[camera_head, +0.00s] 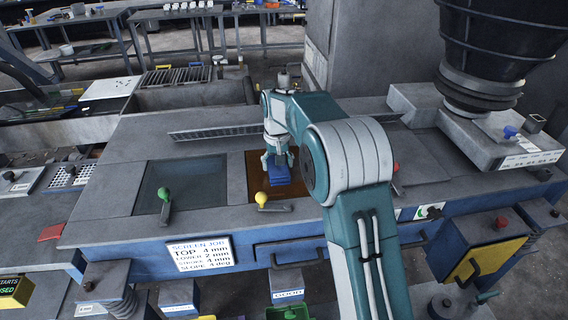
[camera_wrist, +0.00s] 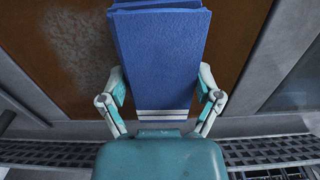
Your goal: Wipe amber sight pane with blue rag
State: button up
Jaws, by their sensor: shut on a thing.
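The amber sight pane (camera_head: 262,186) is a brown-orange window set in the grey deck, partly hidden behind my arm in the head view. It also fills much of the wrist view (camera_wrist: 73,57), with greyish smudges on its left part. The blue rag (camera_head: 280,170) is a folded block with white stripes near its gripped end. My gripper (camera_head: 278,157) is shut on the blue rag (camera_wrist: 163,55) and points down over the pane. The rag covers the pane's middle in the wrist view. I cannot tell whether it touches the pane.
A yellow-knobbed lever (camera_head: 262,200) stands at the pane's front edge. A green-knobbed lever (camera_head: 164,200) stands by the dark pane (camera_head: 190,180) to the left. A slotted grille (camera_head: 215,131) lies behind. A large black funnel (camera_head: 490,45) hangs at the right.

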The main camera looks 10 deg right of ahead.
aim_at(294, 169)
jog(key=shift+d, duration=2.45)
jog(key=shift+d+f, duration=0.1)
jog(key=shift+d, duration=0.55)
jog(key=shift+a, duration=3.05)
jog(key=shift+d, duration=3.2)
jog(key=shift+s, duration=0.1)
jog(key=shift+r, duration=2.55)
